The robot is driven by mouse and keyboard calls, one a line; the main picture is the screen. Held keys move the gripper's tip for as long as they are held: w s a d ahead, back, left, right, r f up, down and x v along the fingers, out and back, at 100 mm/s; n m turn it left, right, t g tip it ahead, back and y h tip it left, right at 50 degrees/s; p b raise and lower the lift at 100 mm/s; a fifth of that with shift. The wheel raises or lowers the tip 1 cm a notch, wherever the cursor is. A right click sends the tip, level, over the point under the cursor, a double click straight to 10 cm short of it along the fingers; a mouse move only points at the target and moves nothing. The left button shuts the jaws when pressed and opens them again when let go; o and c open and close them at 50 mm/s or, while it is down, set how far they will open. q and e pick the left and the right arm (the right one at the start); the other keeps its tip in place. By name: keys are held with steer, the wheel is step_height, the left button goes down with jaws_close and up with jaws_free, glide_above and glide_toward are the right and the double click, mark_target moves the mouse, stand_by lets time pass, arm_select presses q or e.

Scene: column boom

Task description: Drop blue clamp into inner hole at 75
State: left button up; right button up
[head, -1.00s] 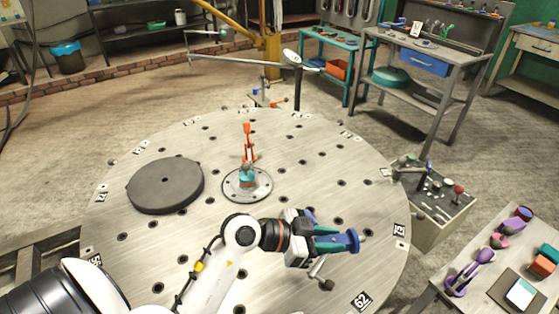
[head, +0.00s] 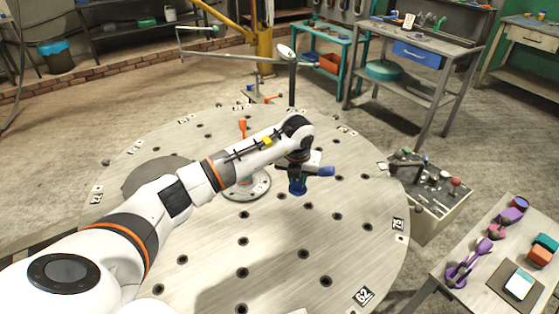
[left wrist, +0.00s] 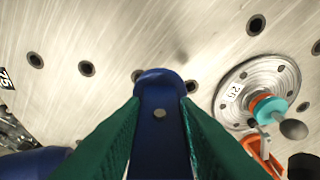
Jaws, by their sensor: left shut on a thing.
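My left gripper (head: 298,184) points down over the right half of the round steel table (head: 215,285). Its green fingers (left wrist: 158,140) are shut on the blue clamp (left wrist: 159,108). In the head view the clamp (head: 298,188) hangs under the wrist, apparently above the table, with a blue part (head: 326,171) sticking out right. The 75 label (head: 398,224) is at the right rim; it also shows at the left edge of the wrist view (left wrist: 6,78). A row of holes runs inward from it, including an outer hole (left wrist: 35,60) and another (left wrist: 86,68). My right gripper is out of view.
An orange and teal clamp (left wrist: 268,108) stands on the central disc (left wrist: 228,98). A dark round plate (head: 150,175) lies at the table's left, partly hidden by my arm. A control box (head: 440,192) and a side table with tools (head: 470,285) stand right.

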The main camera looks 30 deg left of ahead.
arm_select(q)
steer(key=shift+m+t, duration=0.5)
steer(key=shift+t, duration=0.1)
steer(key=a, duration=0.2)
steer(key=a+r, duration=0.1)
steer(key=a, duration=0.1)
steer(key=w+a+r, duration=0.1)
steer(key=a, duration=0.1)
steer(key=shift+a, duration=0.3)
step_height(320, 180, down, 6)
steer(key=b, duration=0.3)
steer(key=shift+r+b, duration=0.2)
steer(key=shift+b, duration=0.2)
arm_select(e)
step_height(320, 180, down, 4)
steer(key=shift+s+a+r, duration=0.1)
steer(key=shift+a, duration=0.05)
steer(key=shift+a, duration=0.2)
arm_select(q)
steer(key=shift+f, duration=0.2)
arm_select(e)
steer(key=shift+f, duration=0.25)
arm_select(q)
steer(key=shift+f+b, duration=1.8)
steer(key=shift+f, duration=0.35)
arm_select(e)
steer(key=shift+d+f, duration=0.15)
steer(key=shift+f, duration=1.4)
